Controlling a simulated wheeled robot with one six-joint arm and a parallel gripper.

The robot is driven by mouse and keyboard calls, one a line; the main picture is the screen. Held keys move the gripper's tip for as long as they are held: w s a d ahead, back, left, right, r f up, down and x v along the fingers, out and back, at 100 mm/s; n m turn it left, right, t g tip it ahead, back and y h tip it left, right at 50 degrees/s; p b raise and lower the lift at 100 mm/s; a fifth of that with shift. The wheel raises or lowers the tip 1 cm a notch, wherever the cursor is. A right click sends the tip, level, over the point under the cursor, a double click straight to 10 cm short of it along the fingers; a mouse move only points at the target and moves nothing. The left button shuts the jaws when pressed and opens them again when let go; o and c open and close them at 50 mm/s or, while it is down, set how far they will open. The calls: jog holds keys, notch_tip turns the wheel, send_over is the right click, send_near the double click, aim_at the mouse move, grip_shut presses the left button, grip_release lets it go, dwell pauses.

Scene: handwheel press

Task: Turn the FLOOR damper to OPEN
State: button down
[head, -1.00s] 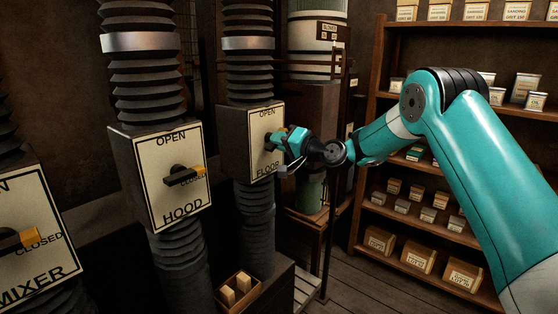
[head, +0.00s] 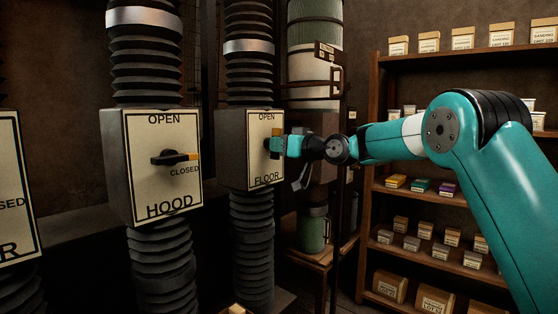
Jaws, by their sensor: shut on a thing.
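The FLOOR damper box (head: 258,176) is at the centre left of the head view, with OPEN at the top of its pale plate and FLOOR at the bottom. My gripper (head: 276,147) reaches it from the right and is shut on the damper's handle (head: 276,131). A bit of the handle's orange end shows just above the jaws and looks to point upward, towards OPEN. The jaws hide most of the handle and the right side of the plate, so its exact angle is hard to tell.
The HOOD damper (head: 163,188) is left of it, its orange-tipped handle pointing right at CLOSED. The MIXER box (head: 18,225) is cut off at the left edge. A shelf (head: 395,192) with boxes and tins stands at right, behind my arm. A green canister (head: 313,232) stands below my wrist.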

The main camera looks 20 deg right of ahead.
jog(key=shift+f+n+b, duration=0.1)
jog(key=shift+n+b, duration=0.6)
jog(key=shift+n, duration=0.1)
jog(key=c, duration=1.2)
grip_release()
jog(key=shift+o, duration=0.2)
jog(key=b+v, duration=0.3)
jog(key=v, duration=1.4)
jog(key=shift+s+b, duration=0.25)
jog(key=shift+b, duration=0.15)
jog(key=shift+d, duration=0.1)
